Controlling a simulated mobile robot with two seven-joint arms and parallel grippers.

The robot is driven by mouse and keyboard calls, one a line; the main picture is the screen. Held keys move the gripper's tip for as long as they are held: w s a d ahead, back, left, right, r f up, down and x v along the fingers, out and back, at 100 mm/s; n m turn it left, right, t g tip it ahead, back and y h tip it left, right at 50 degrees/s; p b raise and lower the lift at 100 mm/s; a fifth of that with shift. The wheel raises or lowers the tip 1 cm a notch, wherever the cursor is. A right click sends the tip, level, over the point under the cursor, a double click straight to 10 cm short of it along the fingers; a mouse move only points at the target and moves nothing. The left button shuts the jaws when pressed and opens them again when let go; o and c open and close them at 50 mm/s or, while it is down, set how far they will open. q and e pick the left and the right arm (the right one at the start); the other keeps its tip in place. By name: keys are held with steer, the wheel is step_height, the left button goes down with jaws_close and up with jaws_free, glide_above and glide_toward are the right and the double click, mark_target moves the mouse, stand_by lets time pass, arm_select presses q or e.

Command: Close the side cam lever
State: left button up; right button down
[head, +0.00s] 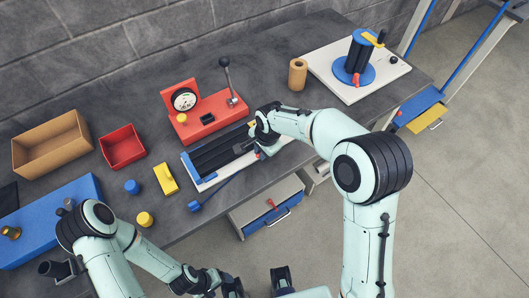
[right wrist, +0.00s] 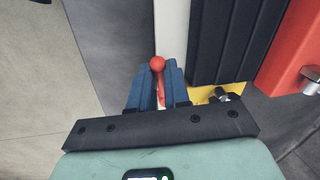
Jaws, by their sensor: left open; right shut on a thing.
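The side cam lever, with a red ball knob (right wrist: 157,64) and a red stem, stands beside the pale edge of the strip feed rack (right wrist: 228,45) in the right wrist view. My right gripper (right wrist: 161,92) has its two blue fingers on either side of the stem and is shut on it. The knob sticks out past the fingertips. In the head view the dark-channelled rack (head: 215,156) lies on the bench, and my right gripper (head: 262,148) is at its right end, hiding the lever. My left gripper (head: 228,284) is open, low in the head view, away from the rack.
A red gauge stand (head: 205,121) with an upright black-knobbed lever is behind the rack. A red bin (head: 122,147), a yellow block (head: 166,179) and a blue-ended rod (head: 196,206) lie nearby. A drawer (head: 268,208) is below the bench edge. A white plate (head: 325,65) holds a blue fixture.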

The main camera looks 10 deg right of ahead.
steer(key=shift+w+a+m, duration=0.25)
steer(key=shift+w+m, duration=0.15)
steer(key=shift+m, duration=0.7)
steer(key=c, duration=1.1)
jaws_free()
steer(key=shift+r, duration=0.1)
